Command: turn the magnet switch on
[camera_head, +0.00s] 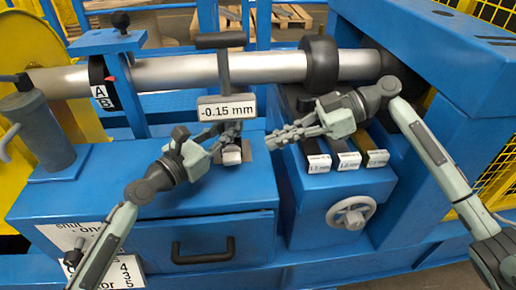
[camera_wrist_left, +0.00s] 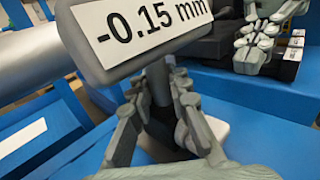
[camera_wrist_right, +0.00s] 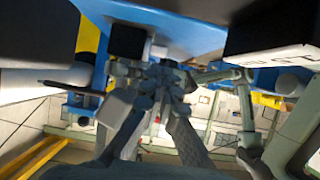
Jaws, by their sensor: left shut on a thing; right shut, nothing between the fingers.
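The gauge with a "-0.15 mm" display (camera_head: 227,108) stands upright in front of the shaft. The display fills the top of the left wrist view (camera_wrist_left: 140,28). Its dark stand (camera_wrist_left: 158,82) runs down behind the display to a pale base (camera_head: 231,156) on the blue housing. My left gripper (camera_head: 230,136) is shut on the stand low down, with one finger each side in the left wrist view (camera_wrist_left: 160,105). The magnet switch cannot be made out; fingers and display cover that area. My right gripper (camera_head: 280,138) is shut and empty, just right of the base.
A silver shaft (camera_head: 180,70) with a black collar (camera_head: 319,60) runs behind the gauge. Several labelled blocks (camera_head: 346,160) lie to the right, above a handwheel (camera_head: 351,213). A drawer handle (camera_head: 203,252) is on the front. A grey cylinder (camera_head: 45,130) stands at the left.

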